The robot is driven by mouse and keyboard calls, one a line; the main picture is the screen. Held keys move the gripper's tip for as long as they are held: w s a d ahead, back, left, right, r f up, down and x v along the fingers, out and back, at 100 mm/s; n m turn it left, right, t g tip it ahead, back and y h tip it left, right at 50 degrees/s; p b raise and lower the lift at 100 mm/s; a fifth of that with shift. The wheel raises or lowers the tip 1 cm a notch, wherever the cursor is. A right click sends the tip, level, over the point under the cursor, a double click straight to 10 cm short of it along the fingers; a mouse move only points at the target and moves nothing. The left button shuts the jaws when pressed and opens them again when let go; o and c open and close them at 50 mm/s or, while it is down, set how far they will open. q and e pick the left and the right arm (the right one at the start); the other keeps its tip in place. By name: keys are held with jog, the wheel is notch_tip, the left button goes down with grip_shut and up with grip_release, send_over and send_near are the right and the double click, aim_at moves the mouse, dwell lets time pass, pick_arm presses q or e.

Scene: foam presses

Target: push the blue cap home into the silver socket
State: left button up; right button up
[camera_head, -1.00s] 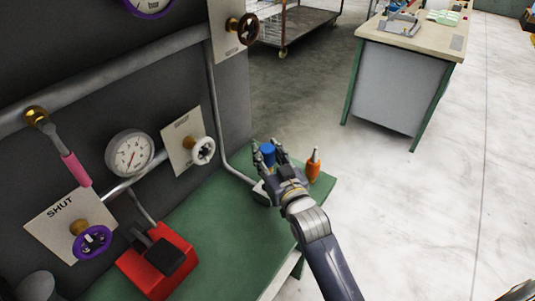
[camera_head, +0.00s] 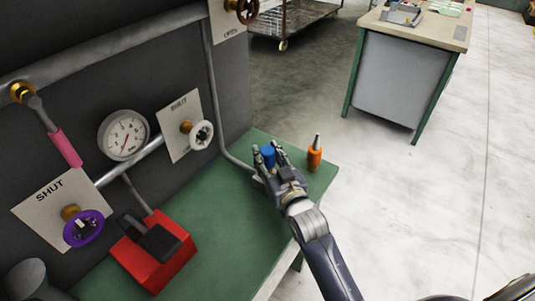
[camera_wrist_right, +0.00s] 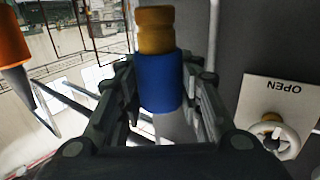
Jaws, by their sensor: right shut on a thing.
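The blue cap (camera_head: 268,155) stands upright between the fingers of my right gripper (camera_head: 275,160), near the bench's back corner. In the right wrist view the blue cap (camera_wrist_right: 160,82) fills the gap between the fingers, with an amber ribbed part (camera_wrist_right: 155,28) at one end of it. My right gripper is shut on the cap. The silver socket cannot be made out for sure; a grey piece (camera_head: 258,184) shows just left of the gripper, largely hidden by it. My left gripper is not in view.
A grey pipe (camera_head: 211,95) runs down the wall close behind. A white handwheel (camera_head: 201,135), gauge (camera_head: 123,135) and red box (camera_head: 155,255) lie left. The bench middle is clear.

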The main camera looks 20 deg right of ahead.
aim_at(270, 169)
jog(key=shift+r+p, duration=0.1)
jog(key=shift+p, duration=0.75)
dwell(1.4)
jog(key=shift+f+b, duration=1.15)
jog(key=shift+f, duration=0.65)
jog(key=shift+r, duration=0.1)
jog(key=shift+r+p, duration=1.35)
jog(key=shift+p, duration=0.1)
jog(key=shift+p, duration=0.7)
dwell(0.9)
jog(key=shift+f+b, duration=0.45)
jog(key=shift+f, duration=0.2)
